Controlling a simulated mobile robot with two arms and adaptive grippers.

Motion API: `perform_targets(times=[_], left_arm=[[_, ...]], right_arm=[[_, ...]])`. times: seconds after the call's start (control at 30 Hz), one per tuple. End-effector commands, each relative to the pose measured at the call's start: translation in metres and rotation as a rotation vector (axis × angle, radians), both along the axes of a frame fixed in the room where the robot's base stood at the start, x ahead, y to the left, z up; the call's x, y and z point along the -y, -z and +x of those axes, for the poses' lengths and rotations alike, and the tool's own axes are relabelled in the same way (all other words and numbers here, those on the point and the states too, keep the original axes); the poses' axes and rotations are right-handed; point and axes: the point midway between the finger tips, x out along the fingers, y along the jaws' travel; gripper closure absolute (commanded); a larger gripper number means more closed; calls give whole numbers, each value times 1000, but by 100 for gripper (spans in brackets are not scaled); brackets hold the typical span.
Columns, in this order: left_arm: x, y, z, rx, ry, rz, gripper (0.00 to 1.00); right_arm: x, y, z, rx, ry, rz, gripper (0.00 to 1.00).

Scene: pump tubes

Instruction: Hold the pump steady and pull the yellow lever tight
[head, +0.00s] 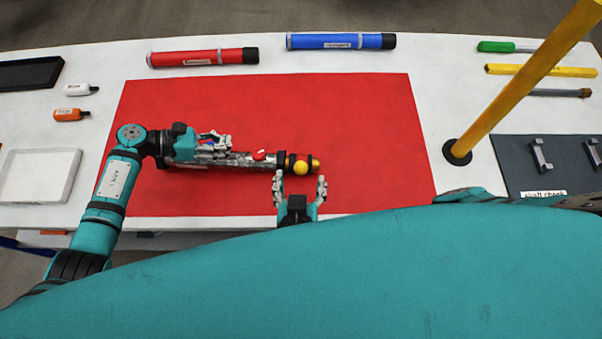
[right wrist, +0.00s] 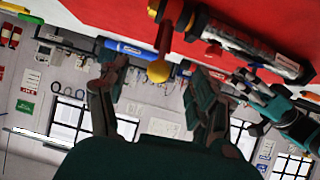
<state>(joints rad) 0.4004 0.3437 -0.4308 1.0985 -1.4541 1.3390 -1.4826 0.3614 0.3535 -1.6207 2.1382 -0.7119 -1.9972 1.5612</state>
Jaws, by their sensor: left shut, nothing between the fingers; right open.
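The pump (head: 240,160) is a grey tube with black bands, lying left to right on the red mat (head: 270,110). Its lever ends in a yellow ball (head: 301,167) near the pump's right end. In the right wrist view the yellow ball (right wrist: 158,71) tips a reddish-brown stem on the pump (right wrist: 250,42). My left gripper (head: 215,146) is shut with nothing between its fingers, at the pump's tube; whether it touches is unclear. My right gripper (head: 300,184) is open just in front of the lever, the ball lying between and slightly beyond its fingertips (right wrist: 157,88).
A red tube (head: 200,58) and a blue tube (head: 340,41) lie behind the mat. A yellow post (head: 520,85) rises at the right beside a dark panel with handles (head: 515,170). The mat's back half is clear.

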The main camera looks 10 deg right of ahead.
Motion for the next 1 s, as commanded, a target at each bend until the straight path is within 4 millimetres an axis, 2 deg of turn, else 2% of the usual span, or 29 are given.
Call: perform_targets(times=[0.2, 0.67, 0.9, 1.0], left_arm=[[0, 0, 0, 0, 0, 0, 100], [0, 0, 0, 0, 0, 0, 100], [0, 0, 0, 0, 0, 0, 70], [0, 0, 0, 0, -1, 0, 66]], right_arm=[[-4, -8, -15, -4, 2, 1, 35], [-4, -9, -15, -1, 1, -2, 35], [-4, -9, -15, -1, 1, -2, 35], [-4, -9, -15, -1, 1, -2, 35]])
